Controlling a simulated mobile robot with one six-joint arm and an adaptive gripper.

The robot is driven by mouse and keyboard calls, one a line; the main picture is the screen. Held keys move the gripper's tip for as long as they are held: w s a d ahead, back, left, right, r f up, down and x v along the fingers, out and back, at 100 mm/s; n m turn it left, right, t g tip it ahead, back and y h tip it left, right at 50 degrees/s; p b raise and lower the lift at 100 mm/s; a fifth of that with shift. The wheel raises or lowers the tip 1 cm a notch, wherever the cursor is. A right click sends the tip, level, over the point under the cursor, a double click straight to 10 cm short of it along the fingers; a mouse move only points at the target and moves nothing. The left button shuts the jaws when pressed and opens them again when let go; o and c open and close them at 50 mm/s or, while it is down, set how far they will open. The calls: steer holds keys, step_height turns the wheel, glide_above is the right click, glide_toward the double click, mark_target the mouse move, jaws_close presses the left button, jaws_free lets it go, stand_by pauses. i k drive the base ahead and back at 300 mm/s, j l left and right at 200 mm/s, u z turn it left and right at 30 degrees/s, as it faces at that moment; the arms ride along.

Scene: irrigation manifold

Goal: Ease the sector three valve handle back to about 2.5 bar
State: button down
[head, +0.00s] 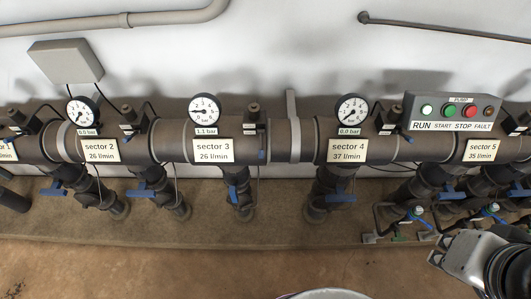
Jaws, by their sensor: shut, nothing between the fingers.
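The sector 3 valve handle (233,193) is a blue lever on the pipe below the "sector 3" label (213,150). It points roughly downward along its pipe. The sector 3 gauge (204,109) is a round white dial above, with a readout of 1.1 bar; the label reads 26 l/min. My gripper (437,257) is at the lower right, at the end of my grey wrist. It is shut and empty, well to the right of the sector 3 handle and apart from it. Its fingertips show only small.
A button box (452,113) stands at upper right. Small blue-handled fittings (415,213) stand near my gripper. The brown floor (150,265) in front is mostly clear.

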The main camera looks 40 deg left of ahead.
mark_target(233, 188)
steer(key=j+u, duration=0.1)
steer(key=u, duration=0.3)
steer(key=k+j+u, duration=0.1)
steer(key=u, duration=0.35)
steer(key=j+u, duration=0.2)
steer(key=u, duration=0.2)
steer(key=j+u, duration=0.15)
steer(key=u, duration=0.3)
